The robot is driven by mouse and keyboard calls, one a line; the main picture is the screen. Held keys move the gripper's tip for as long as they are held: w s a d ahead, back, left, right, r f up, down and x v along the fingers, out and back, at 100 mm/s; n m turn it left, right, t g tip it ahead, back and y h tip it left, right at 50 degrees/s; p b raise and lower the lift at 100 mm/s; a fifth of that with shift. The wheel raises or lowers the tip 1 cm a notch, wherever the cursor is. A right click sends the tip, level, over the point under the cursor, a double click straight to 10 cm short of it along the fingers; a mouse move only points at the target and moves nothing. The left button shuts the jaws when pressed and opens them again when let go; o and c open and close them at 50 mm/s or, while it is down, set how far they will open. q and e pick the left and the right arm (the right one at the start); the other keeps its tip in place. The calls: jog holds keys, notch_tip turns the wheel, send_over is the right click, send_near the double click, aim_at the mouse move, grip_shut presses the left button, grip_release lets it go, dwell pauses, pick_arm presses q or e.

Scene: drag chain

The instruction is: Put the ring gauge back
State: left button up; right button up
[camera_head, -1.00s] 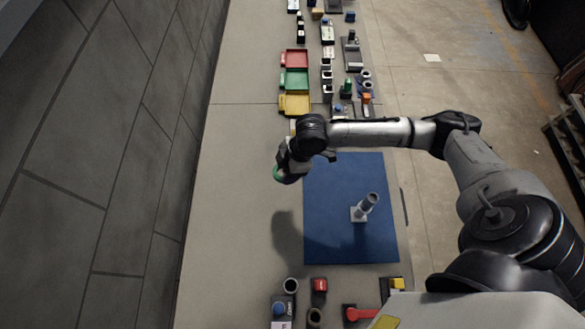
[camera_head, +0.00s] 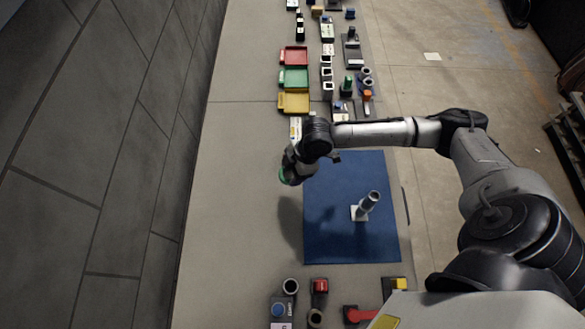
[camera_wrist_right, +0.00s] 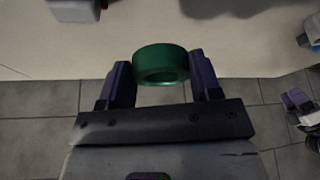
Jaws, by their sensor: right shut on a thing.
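The ring gauge, a green ring (camera_wrist_right: 161,65), is held between the two fingers of my right gripper (camera_wrist_right: 160,82) in the right wrist view. In the head view only a sliver of green (camera_head: 284,176) shows at the end of my right gripper (camera_head: 290,172), which hangs over the left edge of the blue mat (camera_head: 335,240). Most of the ring is hidden there by the gripper. My left gripper is not in view.
A grey cylinder on a white base (camera_head: 367,203) stands on the blue mat. Red (camera_head: 292,57), green (camera_head: 293,78) and yellow (camera_head: 293,102) trays lie farther up the table. Several small fixtures line the near end. The table's left strip is clear.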

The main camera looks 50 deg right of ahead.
jog(key=shift+f+b, duration=0.65)
jog(key=shift+f, duration=0.85)
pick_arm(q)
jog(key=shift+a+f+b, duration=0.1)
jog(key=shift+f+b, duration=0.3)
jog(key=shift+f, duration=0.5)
pick_arm(e)
jog(key=shift+f, duration=1.1)
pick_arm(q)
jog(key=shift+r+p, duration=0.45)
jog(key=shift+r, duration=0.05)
pick_arm(e)
jog(key=shift+r, duration=0.1)
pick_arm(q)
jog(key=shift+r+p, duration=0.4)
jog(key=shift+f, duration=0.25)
pick_arm(e)
jog(key=shift+f, duration=0.5)
